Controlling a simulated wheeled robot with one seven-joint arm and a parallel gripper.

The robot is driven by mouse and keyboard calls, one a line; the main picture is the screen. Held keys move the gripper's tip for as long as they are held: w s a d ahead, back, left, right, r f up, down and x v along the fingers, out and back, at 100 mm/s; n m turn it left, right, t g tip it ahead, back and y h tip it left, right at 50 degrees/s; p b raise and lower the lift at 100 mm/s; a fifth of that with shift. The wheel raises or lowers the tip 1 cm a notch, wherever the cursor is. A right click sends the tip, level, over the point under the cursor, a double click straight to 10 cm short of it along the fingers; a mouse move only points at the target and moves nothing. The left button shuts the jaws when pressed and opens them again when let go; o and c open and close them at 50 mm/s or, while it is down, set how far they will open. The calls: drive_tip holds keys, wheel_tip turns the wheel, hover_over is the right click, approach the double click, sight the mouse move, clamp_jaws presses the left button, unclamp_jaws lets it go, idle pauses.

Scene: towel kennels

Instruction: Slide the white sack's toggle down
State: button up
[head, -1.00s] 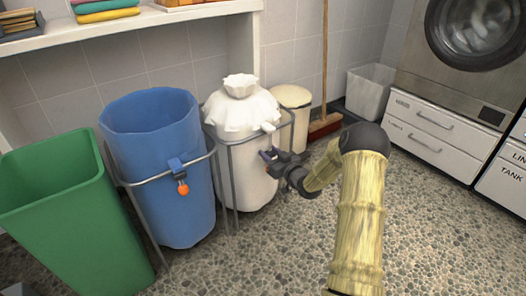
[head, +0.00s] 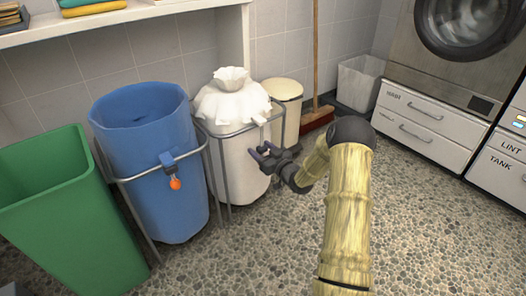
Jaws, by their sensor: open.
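The white sack (head: 238,170) hangs in a grey wire stand, its frilled top (head: 230,100) gathered into a puckered neck. A small pale clip (head: 261,119) sits on the stand's rim at the sack's right front. I cannot make out the sack's toggle for certain; my gripper may hide it. My gripper (head: 260,150) is open and appears empty, in front of the sack's right side and below the clip. I cannot tell whether it touches the sack.
A blue sack (head: 150,150) in its own stand, with a blue clip and orange ball (head: 175,184), stands to the left. A green bin (head: 70,215) is further left. A cream bin (head: 284,92) and broom (head: 315,60) stand behind. The pebbled floor (head: 430,220) at right is clear.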

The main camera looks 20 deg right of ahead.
drive_tip(key=p+v, duration=0.8)
drive_tip(key=v, duration=0.9)
drive_tip(key=shift+s, duration=0.2)
